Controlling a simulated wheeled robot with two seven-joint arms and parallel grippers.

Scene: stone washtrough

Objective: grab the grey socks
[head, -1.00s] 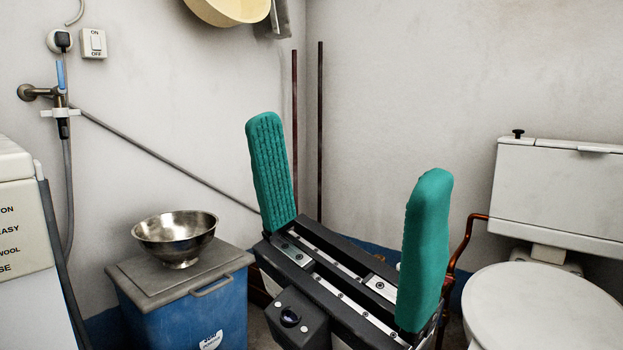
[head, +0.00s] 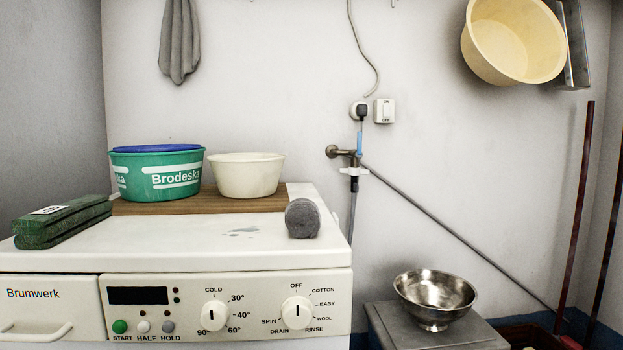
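A rolled grey bundle that looks like the grey socks (head: 302,218) sits on the white top of the washing machine (head: 170,245). It is near the right front part of the top, just in front of a wooden board. It is in plain view, with nothing covering it. Neither of my grippers is in view.
On the board (head: 120,206) stand a green tub with a blue lid (head: 157,173) and a cream bowl (head: 246,175). A green block (head: 62,221) lies at the left. A steel bowl (head: 435,297) stands lower right. Grey cloth (head: 180,42) and a yellow basin (head: 512,38) hang above.

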